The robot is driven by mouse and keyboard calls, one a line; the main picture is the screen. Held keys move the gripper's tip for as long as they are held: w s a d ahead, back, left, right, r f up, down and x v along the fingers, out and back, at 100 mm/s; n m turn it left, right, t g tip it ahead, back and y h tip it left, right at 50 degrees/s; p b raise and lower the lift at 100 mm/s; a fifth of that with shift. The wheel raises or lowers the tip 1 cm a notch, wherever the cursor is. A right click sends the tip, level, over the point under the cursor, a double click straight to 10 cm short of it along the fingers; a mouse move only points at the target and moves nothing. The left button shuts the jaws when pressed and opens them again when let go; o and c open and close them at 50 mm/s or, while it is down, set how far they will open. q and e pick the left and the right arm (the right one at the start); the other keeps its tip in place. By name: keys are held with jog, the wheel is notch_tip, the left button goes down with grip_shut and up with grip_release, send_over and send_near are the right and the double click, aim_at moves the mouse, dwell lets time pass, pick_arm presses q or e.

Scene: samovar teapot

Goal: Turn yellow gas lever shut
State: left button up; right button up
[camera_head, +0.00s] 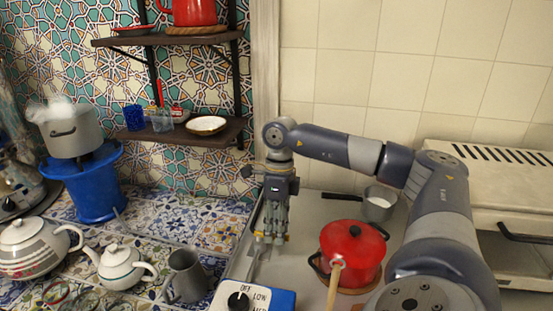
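My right arm reaches in from the right, and my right gripper (270,238) points down near the wall corner, over the left edge of the grey counter. Small yellowish patches show at its fingertips. I cannot tell whether these are part of the gripper or of the yellow gas lever. No yellow lever can be made out clearly anywhere else; the gripper may hide it. The spacing of the fingers is too small and cluttered to read. My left gripper is not in view.
A red lidded pot (352,252) and a grey saucepan (377,203) stand on the counter, right of the gripper. A control box with a black knob (238,301) is in front. Teapots (118,267) and a grey mug (186,277) stand on the tiled surface. Shelves (190,133) hang above.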

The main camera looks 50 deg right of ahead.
notch_tip(320, 180, up, 12)
jog(key=w+d, duration=0.1)
jog(key=d, duration=0.1)
jog(key=shift+f, duration=0.15)
dwell(0.4)
dwell(0.6)
